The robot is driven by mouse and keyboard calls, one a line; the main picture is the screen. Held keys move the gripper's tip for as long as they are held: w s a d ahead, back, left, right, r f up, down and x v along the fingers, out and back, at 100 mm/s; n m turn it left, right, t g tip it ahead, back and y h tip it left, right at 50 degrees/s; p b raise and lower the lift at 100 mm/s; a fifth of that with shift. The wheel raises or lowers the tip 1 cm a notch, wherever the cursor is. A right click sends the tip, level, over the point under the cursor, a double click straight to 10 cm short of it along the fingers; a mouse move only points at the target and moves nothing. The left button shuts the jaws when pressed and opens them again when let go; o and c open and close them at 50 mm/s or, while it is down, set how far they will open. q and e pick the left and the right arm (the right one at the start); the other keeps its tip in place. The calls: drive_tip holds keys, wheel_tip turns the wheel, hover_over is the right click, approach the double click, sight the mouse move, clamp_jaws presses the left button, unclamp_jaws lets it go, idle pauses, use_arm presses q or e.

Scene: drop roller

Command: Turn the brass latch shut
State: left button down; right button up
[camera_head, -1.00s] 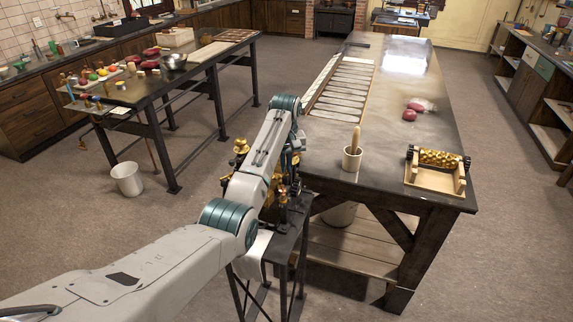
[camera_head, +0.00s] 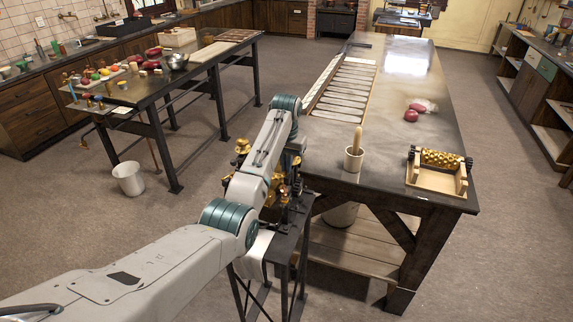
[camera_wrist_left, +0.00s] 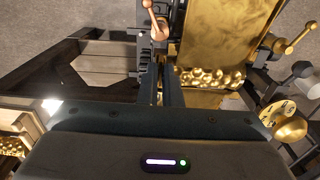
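The brass drop roller (camera_head: 241,148) stands on a narrow dark stand, mostly hidden behind my left arm in the head view. In the left wrist view its brass plate (camera_wrist_left: 225,35) and knobbly brass rollers (camera_wrist_left: 212,77) show. A copper-coloured lever with a round knob (camera_wrist_left: 156,27), perhaps the latch, stands beyond my fingertips, left of the plate. A second brass lever (camera_wrist_left: 300,38) is at the right. My left gripper (camera_wrist_left: 161,72) points at the machine beside the plate's left edge. Its dark fingers lie close together, with nothing seen between them. My right gripper is in neither view.
The long dark table (camera_head: 390,135) to the right holds a moulded strip (camera_head: 343,89), a cup (camera_head: 354,160) with a wooden pestle, red lumps (camera_head: 411,115) and a wooden frame with brass rollers (camera_head: 438,175).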

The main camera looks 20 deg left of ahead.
use_arm(q)
drive_tip(key=shift+w+r, duration=0.15)
drive_tip(key=shift+r, duration=0.15)
drive_tip(key=c, duration=2)
unclamp_jaws()
drive_tip(key=shift+o, duration=0.5)
drive_tip(key=shift+f, duration=0.1)
drive_tip(key=shift+a+r, duration=0.1)
drive_tip(key=shift+r, duration=0.2)
wheel_tip(320, 180, up, 10)
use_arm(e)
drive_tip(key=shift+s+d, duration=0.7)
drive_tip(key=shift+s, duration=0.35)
